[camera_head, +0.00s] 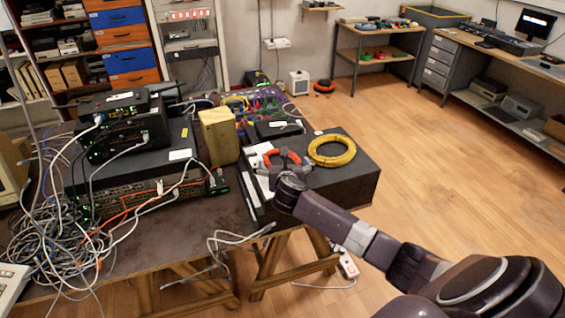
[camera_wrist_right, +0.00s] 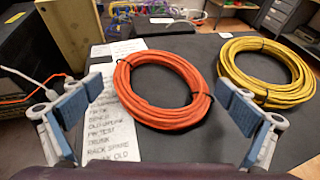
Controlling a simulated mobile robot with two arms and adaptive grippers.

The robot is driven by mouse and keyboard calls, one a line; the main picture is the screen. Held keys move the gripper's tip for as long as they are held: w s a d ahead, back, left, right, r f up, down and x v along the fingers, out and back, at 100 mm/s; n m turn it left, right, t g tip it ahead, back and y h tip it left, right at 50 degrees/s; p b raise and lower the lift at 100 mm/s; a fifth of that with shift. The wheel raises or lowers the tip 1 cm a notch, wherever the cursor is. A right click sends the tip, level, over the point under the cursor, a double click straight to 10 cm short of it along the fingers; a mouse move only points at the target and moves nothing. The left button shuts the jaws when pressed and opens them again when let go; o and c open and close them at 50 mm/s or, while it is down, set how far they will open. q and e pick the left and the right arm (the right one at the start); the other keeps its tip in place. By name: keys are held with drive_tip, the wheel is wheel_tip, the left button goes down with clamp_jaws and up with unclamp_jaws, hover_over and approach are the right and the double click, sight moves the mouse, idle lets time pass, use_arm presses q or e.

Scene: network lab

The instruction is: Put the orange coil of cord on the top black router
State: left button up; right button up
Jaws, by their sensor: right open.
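The orange coil of cord (camera_head: 269,154) lies flat on a black box (camera_head: 345,185), partly over a white sheet with handwriting. In the right wrist view the coil (camera_wrist_right: 165,118) is whole, with dark ties around it. My right gripper (camera_head: 284,165) is open at the coil; in its wrist view its blue-padded fingers (camera_wrist_right: 158,112) stand apart to the left and right of the coil's near part, holding nothing. I cannot tell whether they touch it. The top black router (camera_head: 122,101) sits on the device stack at the left, a white cable at its left side. My left gripper is not in view.
A yellow coil (camera_head: 332,150) lies just right of the orange one; it is close to the right finger. A tan wooden block (camera_head: 218,137) stands between the stack and the black box. Tangled cables (camera_head: 60,235) cover the table's left part.

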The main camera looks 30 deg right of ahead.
sight(263, 204)
drive_tip(key=shift+s+r, duration=0.1)
drive_tip(key=v, duration=1.2)
